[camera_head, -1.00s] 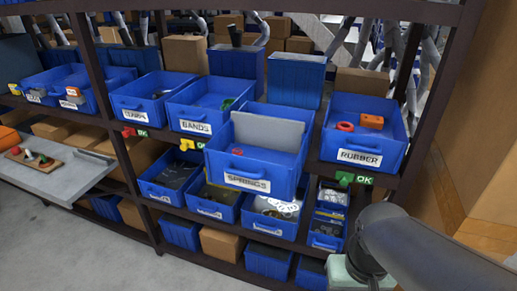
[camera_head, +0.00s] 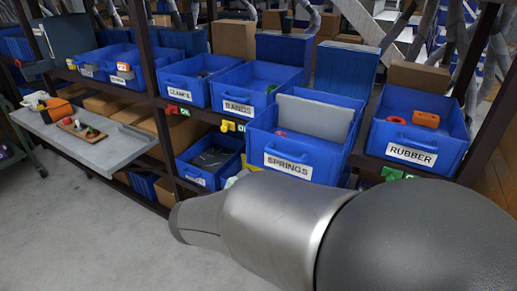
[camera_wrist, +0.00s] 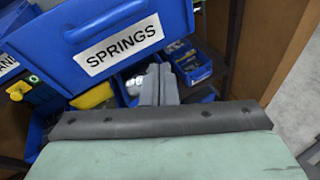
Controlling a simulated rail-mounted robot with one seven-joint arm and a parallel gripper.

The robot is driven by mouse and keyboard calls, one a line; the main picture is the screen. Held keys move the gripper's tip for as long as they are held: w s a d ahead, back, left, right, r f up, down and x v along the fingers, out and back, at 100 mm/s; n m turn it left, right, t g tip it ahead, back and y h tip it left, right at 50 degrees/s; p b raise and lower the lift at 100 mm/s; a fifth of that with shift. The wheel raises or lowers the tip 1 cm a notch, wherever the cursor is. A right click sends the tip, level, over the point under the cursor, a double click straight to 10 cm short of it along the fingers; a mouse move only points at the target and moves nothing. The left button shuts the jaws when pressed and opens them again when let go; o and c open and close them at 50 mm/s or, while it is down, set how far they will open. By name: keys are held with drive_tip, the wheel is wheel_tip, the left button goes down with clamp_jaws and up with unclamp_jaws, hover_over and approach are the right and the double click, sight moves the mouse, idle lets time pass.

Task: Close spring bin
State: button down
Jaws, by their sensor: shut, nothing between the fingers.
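The blue spring bin (camera_head: 340,152), labelled SPRINGS, sticks out from its shelf row beyond the neighbouring bins. A grey panel (camera_head: 314,115) stands upright inside it, with a small red item beside it. In the wrist view the bin's front wall and label (camera_wrist: 120,45) fill the upper left. My gripper (camera_wrist: 158,80) is shut and empty, its fingers just below and to the right of the label. I cannot tell whether they touch the bin. In the head view my arm covers the area below the bin and the gripper is hidden.
The bands bin (camera_head: 238,105) is left of the spring bin and the rubber bin (camera_head: 413,150) is right. More blue bins (camera_head: 212,160) sit on the lower shelf. A grey side table (camera_head: 85,140) stands at the left. Grey floor (camera_head: 110,240) is clear at lower left.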

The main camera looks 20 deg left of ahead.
sight(251, 146)
drive_tip(key=s+a+r+n+t+y, duration=0.1)
drive_tip(key=s+a+n+t+y, duration=0.15)
drive_tip(key=a, duration=0.45)
drive_tip(key=s+a+r+n+t+y, duration=0.1)
drive_tip(key=a+n+t, duration=0.25)
drive_tip(key=a, duration=0.25)
drive_tip(key=shift+g, duration=0.4)
drive_tip(key=x, duration=0.4)
drive_tip(key=p+x, duration=0.1)
drive_tip(key=x, duration=0.8)
drive_tip(key=shift+w+a+p, duration=0.25)
drive_tip(key=shift+w+p, duration=0.05)
drive_tip(key=shift+w, duration=0.1)
drive_tip(key=shift+w, duration=0.1)
